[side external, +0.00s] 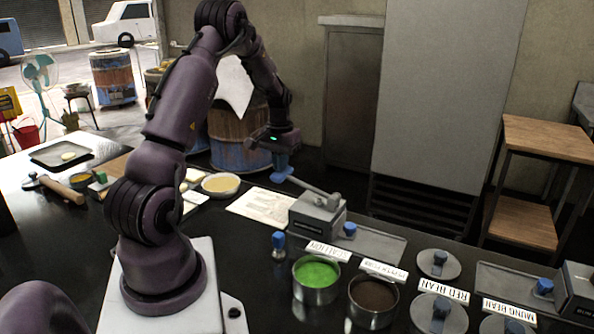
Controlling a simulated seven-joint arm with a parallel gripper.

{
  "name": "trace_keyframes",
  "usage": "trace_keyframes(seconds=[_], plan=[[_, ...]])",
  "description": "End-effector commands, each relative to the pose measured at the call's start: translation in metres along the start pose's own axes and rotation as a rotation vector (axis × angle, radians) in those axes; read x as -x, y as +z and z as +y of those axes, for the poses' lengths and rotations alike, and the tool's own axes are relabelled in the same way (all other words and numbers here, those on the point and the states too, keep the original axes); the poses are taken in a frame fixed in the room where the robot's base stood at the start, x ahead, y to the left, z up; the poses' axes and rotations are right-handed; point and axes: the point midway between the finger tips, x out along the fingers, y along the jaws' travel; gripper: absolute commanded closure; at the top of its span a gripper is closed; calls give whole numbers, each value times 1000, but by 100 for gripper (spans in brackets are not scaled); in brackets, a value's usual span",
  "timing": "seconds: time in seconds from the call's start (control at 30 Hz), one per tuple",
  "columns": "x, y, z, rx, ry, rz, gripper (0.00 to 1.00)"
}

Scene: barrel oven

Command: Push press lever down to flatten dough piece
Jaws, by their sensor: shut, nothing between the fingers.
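A grey press (317,218) stands on the black counter right of my arm. Its light grey lever (315,190) slopes up and left from the press body towards my gripper. My gripper (281,166) is shut, above and at the lever's far left end. A blue part shows there, and I cannot tell whether it is touching the lever or belongs to it. I see no dough piece at the press; the inside of the press is hidden. A pale round piece that looks like dough (68,156) lies on a dark tray (45,160) at the far left.
A printed sheet (262,207) and a bowl of yellow filling (221,184) lie left of the press. A green tin (316,275), a brown tin (373,300) and lidded tins (438,263) stand in front and right. A rolling pin (62,190) lies left.

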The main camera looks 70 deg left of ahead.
Motion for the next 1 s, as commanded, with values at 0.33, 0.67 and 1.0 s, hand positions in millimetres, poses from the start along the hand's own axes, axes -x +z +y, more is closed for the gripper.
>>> trace_keyframes(seconds=[0.33,0.67,1.0], plan=[[-3,0,-1,0,0,0,100],[-10,0,-2,0,0,1,100],[-10,0,-2,0,0,0,100]])
